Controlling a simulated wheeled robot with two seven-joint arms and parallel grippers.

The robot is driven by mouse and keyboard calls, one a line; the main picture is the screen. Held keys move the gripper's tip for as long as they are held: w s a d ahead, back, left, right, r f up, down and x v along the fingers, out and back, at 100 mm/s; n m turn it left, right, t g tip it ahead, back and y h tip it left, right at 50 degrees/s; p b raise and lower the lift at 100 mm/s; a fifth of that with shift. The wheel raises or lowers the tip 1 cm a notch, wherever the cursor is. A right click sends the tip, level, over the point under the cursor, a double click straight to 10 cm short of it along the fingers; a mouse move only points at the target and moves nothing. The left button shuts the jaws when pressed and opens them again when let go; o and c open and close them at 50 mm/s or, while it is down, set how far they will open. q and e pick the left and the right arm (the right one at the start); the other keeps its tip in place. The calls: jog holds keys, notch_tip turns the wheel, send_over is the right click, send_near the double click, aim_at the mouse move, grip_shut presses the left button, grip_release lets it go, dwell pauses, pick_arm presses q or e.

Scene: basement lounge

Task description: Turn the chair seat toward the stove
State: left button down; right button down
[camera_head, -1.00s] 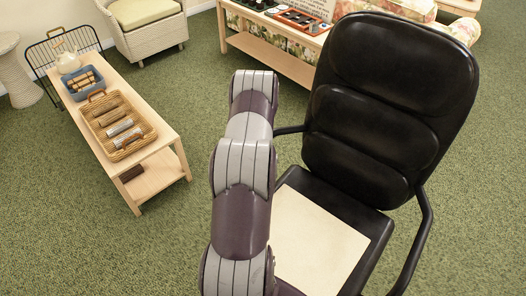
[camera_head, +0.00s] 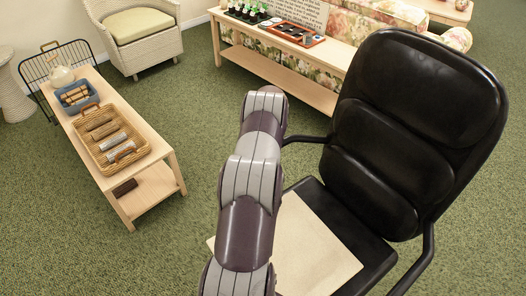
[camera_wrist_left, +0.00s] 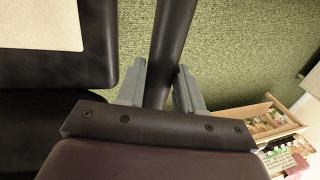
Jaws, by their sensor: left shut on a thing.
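The black chair shows in the head view with its padded backrest (camera_head: 405,125) at the right. Its seat (camera_head: 345,235) carries a flat cream pad (camera_head: 310,250), partly behind my left arm. The cream pad (camera_wrist_left: 40,22) and black seat edge lie at the left there. In the head view my arm hides the gripper. No stove is visible. My right gripper is out of view.
A low wooden table (camera_head: 160,150) with a wicker tray (camera_head: 90,150) and blue bin (camera_head: 62,98) stands left. A long wooden table (camera_head: 262,65) stands behind, before a floral sofa (camera_head: 365,15). A wicker armchair (camera_head: 125,60) is at the back. Green carpet between is clear.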

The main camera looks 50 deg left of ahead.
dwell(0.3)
pick_arm(q)
jog(key=c, duration=0.7)
grip_release()
jog(key=shift+c, duration=0.2)
jog(key=v, duration=1.2)
jog(key=shift+r, duration=0.4)
jog(key=shift+d, duration=0.1)
